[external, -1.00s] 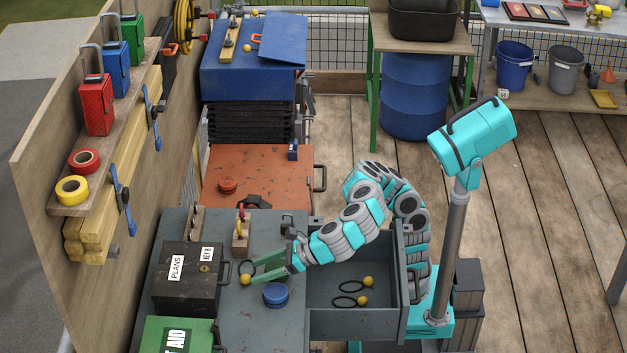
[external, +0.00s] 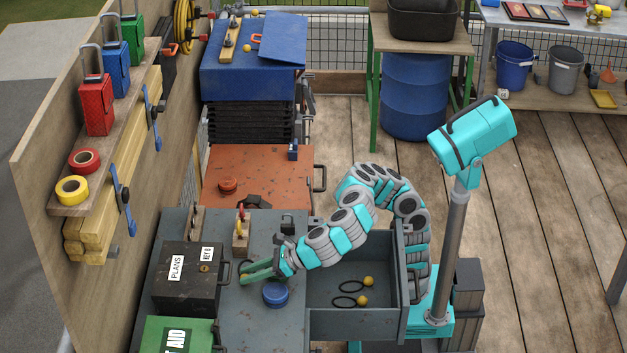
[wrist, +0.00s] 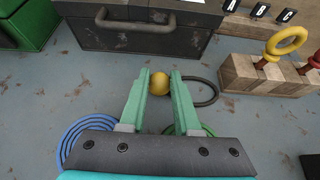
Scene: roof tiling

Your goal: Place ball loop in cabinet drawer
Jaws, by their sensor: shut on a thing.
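A ball loop, a yellow ball with a dark cord ring, lies on the grey cabinet top. Its ball (wrist: 159,83) sits between my gripper's green fingertips in the wrist view, and its dark loop (wrist: 207,92) extends to the right. My gripper (external: 246,275) is shut on the ball, low at the cabinet top beside the black box. The cabinet drawer (external: 338,318) is pulled open at the right of the cabinet. Two other ball loops (external: 368,281) (external: 363,300) lie inside it.
A black box labelled PLANS (external: 187,279) stands just left of my gripper. A blue round disc (external: 275,294) lies in front of it. A wooden block with hooks (external: 241,235) stands behind. A green first-aid box (external: 178,336) is at the front left.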

